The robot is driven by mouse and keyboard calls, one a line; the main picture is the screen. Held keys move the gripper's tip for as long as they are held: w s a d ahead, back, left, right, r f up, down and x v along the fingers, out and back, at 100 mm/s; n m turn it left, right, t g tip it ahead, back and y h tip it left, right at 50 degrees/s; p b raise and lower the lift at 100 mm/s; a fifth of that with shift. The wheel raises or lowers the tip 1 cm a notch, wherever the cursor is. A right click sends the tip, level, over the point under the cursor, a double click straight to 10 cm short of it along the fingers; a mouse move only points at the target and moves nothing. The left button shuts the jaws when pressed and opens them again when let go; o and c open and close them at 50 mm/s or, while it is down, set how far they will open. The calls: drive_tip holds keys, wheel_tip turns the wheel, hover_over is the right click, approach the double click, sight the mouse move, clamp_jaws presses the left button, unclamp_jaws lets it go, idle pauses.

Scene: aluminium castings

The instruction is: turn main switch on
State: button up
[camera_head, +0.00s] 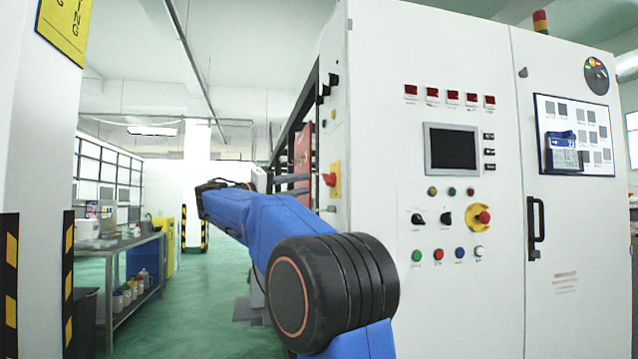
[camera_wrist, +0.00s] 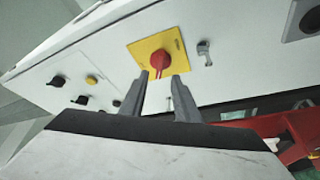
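The main switch is a red rotary knob (camera_wrist: 159,61) on a square yellow plate (camera_wrist: 170,45), on the side of the white cabinet. The knob (camera_head: 330,179) also shows in the head view, edge-on at the cabinet's left side. My gripper (camera_wrist: 161,76) is open, with two grey fingers pointing at the switch. The knob's lower part shows between the fingertips, with a gap on each side; contact is not visible. In the head view my gripper (camera_head: 308,183) reaches from the left towards the knob. The knob's exact angle is hard to read.
Beside the switch are a small metal latch (camera_wrist: 205,52) and several black and yellow knobs (camera_wrist: 92,80). The cabinet front (camera_head: 430,300) carries a screen (camera_head: 452,148), buttons and a red emergency stop (camera_head: 482,217). A workbench (camera_head: 125,245) stands at the left; green floor (camera_head: 215,310) lies open.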

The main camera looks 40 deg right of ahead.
sight(329, 180)
drive_tip(key=x, duration=0.7)
drive_tip(key=shift+d, duration=0.15)
clamp_jaws()
